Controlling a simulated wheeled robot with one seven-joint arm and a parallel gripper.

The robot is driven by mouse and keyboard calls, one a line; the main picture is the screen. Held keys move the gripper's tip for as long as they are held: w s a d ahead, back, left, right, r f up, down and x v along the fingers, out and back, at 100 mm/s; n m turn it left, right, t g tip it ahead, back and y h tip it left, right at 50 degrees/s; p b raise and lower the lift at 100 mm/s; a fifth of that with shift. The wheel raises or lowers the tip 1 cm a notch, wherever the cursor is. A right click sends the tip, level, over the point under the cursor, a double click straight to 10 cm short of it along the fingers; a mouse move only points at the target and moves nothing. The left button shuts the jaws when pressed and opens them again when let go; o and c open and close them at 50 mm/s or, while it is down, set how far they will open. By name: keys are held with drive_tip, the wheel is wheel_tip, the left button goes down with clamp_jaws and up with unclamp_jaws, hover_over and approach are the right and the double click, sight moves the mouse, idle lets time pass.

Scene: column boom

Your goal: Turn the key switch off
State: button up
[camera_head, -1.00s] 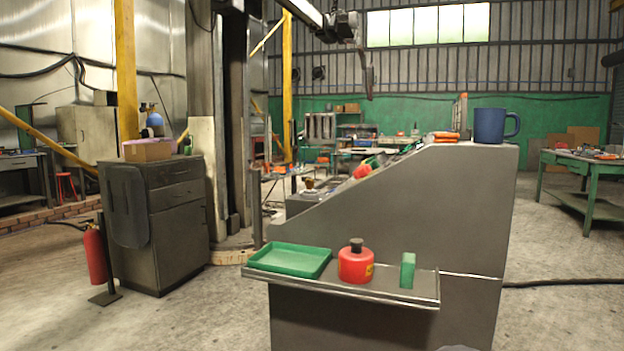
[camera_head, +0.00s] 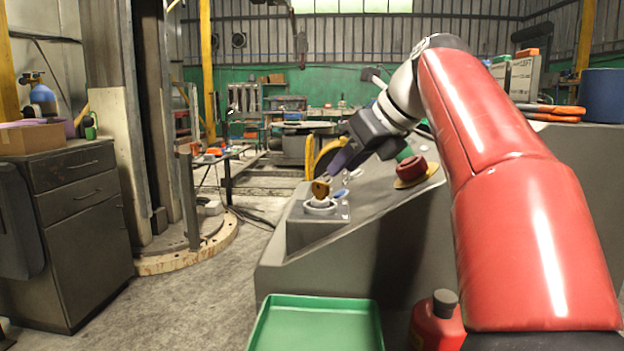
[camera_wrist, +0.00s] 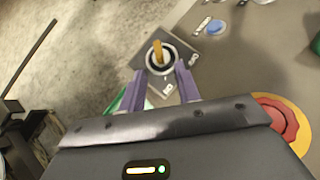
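The key switch (camera_head: 320,204) is a pale round collar on a grey plate at the low end of the sloped console, with a yellow-brown key (camera_head: 320,188) standing in it. In the wrist view the key (camera_wrist: 158,52) stands in the dark centre of the switch's ring (camera_wrist: 172,69). My gripper (camera_head: 335,165) is just above and beside the key. In the wrist view its two purple fingers (camera_wrist: 160,84) are spread apart on either side below the ring, with nothing between them. I cannot tell from the views whether a finger touches the switch.
A red emergency button on a yellow disc (camera_head: 412,171) sits up the console slope, close to my wrist. A blue button (camera_wrist: 216,27) lies near the switch. A green tray (camera_head: 316,325) and a red bottle (camera_head: 437,325) are on the front shelf. Orange-handled pliers and a blue mug (camera_head: 603,95) stand on top.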

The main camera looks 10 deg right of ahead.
sight(327, 184)
drive_tip(key=x, duration=0.7)
drive_tip(key=shift+a+f, duration=0.1)
drive_tip(key=shift+f, duration=0.05)
clamp_jaws()
